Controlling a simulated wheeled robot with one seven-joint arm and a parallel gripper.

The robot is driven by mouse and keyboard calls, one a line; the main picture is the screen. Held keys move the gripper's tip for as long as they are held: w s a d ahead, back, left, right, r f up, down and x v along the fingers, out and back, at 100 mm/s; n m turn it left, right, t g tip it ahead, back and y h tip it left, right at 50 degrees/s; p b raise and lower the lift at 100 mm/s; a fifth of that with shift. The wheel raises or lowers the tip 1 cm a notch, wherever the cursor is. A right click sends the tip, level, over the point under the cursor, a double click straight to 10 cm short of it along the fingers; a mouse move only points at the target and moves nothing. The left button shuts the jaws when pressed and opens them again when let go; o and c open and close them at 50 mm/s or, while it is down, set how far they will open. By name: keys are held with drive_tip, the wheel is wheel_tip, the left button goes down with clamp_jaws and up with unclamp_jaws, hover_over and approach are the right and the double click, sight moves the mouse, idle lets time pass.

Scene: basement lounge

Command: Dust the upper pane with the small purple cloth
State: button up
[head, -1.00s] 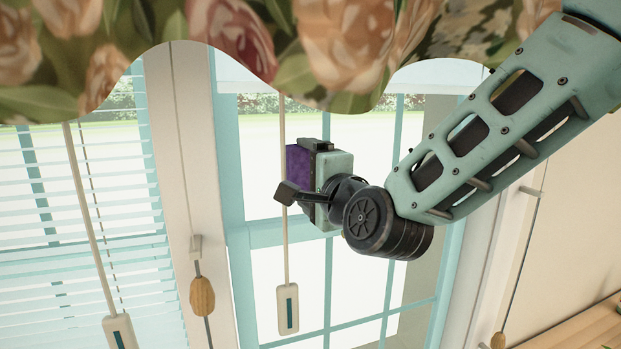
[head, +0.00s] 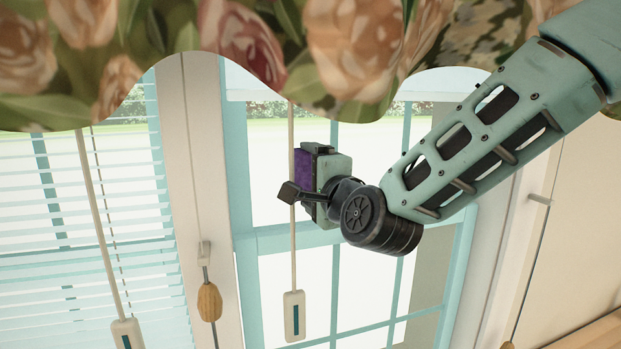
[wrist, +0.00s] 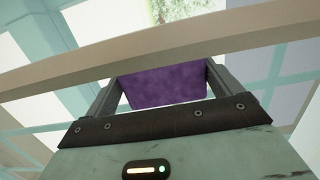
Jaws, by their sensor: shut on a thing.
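The small purple cloth (head: 302,171) is held by my gripper (head: 306,180) in front of the window in the head view. In the wrist view the cloth (wrist: 165,87) fills the space between the two fingers of my gripper (wrist: 164,86), which is shut on it. The upper pane (head: 262,160) is the bright glass above the teal middle rail (head: 275,238). Whether the cloth touches the glass cannot be told. My gripper hides part of the pane.
A pale blind wand (head: 293,255) hangs close by the cloth, and a pale bar crosses the wrist view. A floral valance (head: 340,50) hangs across the top. Left are slatted blinds (head: 100,225) and a cord with a wooden tassel (head: 210,302).

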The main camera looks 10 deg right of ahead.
drive_tip(key=shift+b+x, duration=0.3)
drive_tip(key=shift+x, duration=0.65)
drive_tip(key=shift+d, duration=0.2)
drive_tip(key=d, duration=0.2)
drive_tip(key=w+d+b, duration=0.1)
drive_tip(key=d, duration=0.1)
drive_tip(key=shift+f, duration=0.1)
drive_tip(key=shift+a, duration=0.1)
